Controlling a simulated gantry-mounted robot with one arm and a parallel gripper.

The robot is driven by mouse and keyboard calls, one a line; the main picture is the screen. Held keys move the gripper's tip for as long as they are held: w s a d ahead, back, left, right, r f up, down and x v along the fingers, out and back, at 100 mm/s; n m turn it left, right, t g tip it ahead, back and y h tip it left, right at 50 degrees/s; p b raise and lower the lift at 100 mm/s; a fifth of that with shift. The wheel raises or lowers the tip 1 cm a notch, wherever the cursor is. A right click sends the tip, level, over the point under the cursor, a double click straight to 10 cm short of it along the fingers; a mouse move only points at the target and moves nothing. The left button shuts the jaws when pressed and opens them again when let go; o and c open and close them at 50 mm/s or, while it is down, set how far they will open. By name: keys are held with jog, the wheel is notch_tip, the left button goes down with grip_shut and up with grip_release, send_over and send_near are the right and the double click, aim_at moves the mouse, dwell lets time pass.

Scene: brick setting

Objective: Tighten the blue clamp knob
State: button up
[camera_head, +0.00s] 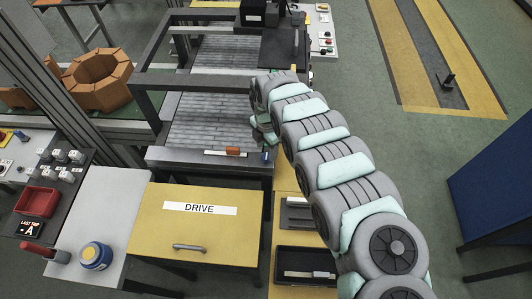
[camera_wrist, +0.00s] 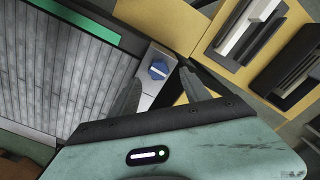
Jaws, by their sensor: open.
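The blue clamp knob (camera_wrist: 159,70) shows in the wrist view on a light metal block at the corner of the conveyor bed. In the head view it is a small blue spot (camera_head: 265,156) at the bed's front right corner. My gripper (camera_wrist: 162,82) is open in the wrist view, with one dark finger to the left of the knob and one to the right. The knob lies between and a little beyond the fingertips, and I cannot tell whether they touch it. In the head view my arm hides most of the gripper.
The slatted conveyor bed (camera_head: 205,118) lies left of the knob, inside a dark frame. A yellow DRIVE cabinet (camera_head: 197,240) stands in front of it. Black trays (camera_head: 302,252) with bars lie on a yellow surface to the right. Open green floor (camera_head: 420,150) is further right.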

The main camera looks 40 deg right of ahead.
aim_at(267, 156)
jog(key=shift+w+f, duration=0.1)
jog(key=shift+f, duration=1.95)
jog(key=shift+d, duration=0.1)
jog(key=shift+c, duration=0.2)
grip_shut()
